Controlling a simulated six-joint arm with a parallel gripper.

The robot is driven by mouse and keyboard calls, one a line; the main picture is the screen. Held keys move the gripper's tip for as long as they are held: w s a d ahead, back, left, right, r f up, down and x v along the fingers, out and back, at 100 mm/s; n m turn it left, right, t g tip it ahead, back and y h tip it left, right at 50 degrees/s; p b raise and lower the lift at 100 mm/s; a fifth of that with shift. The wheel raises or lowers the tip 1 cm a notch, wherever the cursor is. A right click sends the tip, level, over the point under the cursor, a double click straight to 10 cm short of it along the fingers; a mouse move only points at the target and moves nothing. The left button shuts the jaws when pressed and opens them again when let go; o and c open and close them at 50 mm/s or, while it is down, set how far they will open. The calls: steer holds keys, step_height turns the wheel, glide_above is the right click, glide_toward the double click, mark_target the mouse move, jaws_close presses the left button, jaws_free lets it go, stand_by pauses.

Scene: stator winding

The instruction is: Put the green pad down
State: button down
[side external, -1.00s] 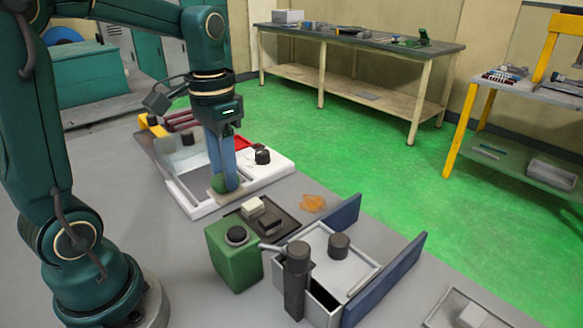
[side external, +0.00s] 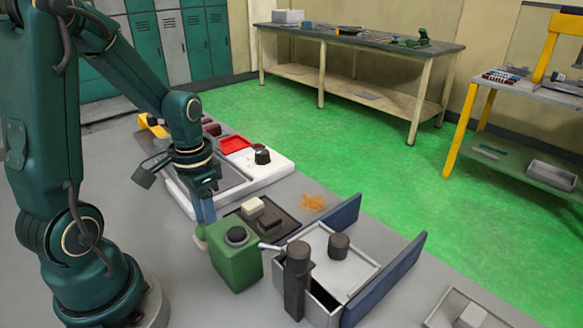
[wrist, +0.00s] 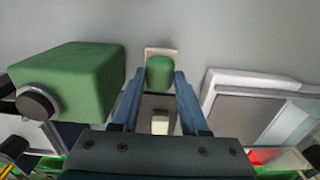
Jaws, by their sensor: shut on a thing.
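The green pad (wrist: 159,70) shows between my fingertips in the wrist view, with a pale beige plate (wrist: 162,51) at its end. My gripper (side external: 204,222) is shut on the pad and points down, just left of the green box in the side view. There the pad (side external: 201,236) is small and mostly hidden by the fingers and the box. I cannot tell whether it touches the grey table.
The green box (side external: 236,265) with a dark round knob is close beside the gripper. The white tray (side external: 270,178) lies behind it, and a dark tray (side external: 284,228) with small blocks lies to the right. Bare grey table (wrist: 200,25) fills the top of the wrist view.

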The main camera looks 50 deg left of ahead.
steer(key=shift+f, duration=0.35)
steer(key=shift+f, duration=0.1)
steer(key=shift+c, duration=2.1)
jaws_free()
step_height(320, 180, up, 11)
steer(key=s+d+r+t, duration=0.2)
steer(key=d+t, duration=0.3)
steer(key=d, duration=0.5)
steer(key=shift+s+r+t, duration=0.15)
steer(key=shift+s+t, duration=0.15)
steer(key=shift+s, duration=0.3)
